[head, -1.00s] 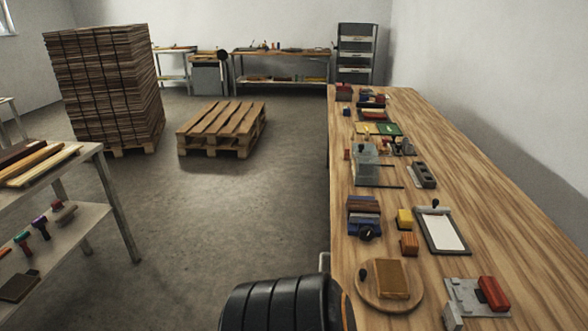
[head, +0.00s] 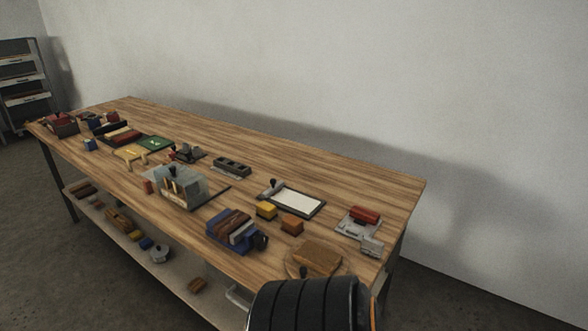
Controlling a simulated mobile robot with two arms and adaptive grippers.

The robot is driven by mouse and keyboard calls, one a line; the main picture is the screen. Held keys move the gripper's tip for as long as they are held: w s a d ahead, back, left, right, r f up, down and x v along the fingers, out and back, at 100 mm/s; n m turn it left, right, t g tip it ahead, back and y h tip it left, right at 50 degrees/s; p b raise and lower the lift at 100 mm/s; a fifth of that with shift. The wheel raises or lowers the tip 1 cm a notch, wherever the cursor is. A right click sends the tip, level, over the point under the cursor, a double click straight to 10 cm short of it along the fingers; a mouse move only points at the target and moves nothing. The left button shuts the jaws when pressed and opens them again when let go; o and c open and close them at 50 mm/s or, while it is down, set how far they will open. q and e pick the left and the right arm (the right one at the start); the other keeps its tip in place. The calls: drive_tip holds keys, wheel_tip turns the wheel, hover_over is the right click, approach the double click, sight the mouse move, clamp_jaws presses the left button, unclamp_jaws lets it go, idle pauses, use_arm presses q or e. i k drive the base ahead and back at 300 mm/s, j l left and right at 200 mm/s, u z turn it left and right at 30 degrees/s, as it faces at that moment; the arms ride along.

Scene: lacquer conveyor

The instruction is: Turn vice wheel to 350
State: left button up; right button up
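A small blue vice (head: 231,231) with brown and grey blocks between its jaws stands near the front edge of the long wooden workbench (head: 370,180). Its dark round wheel (head: 261,241) is on its right side. The wheel is too small for any number or mark to be read. Neither gripper shows in the head view. A black ribbed part of my own body covers the bottom middle, close to the bench's near edge.
A lower shelf (head: 176,273) holds several items. The bench's back strip is clear.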

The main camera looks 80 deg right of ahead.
sight(255, 238)
drive_tip(key=i+l+z, duration=0.15)
drive_tip(key=i+z, duration=0.15)
drive_tip(key=i, duration=0.45)
drive_tip(key=i+z, duration=0.3)
drive_tip(key=i, duration=0.4)
drive_tip(key=i+z, duration=0.25)
drive_tip(key=z, duration=0.25)
drive_tip(key=i+j+z, duration=0.15)
drive_tip(key=z, duration=0.3)
drive_tip(key=i+j+z, duration=0.2)
drive_tip(key=z, duration=0.3)
drive_tip(key=i+j, duration=0.05)
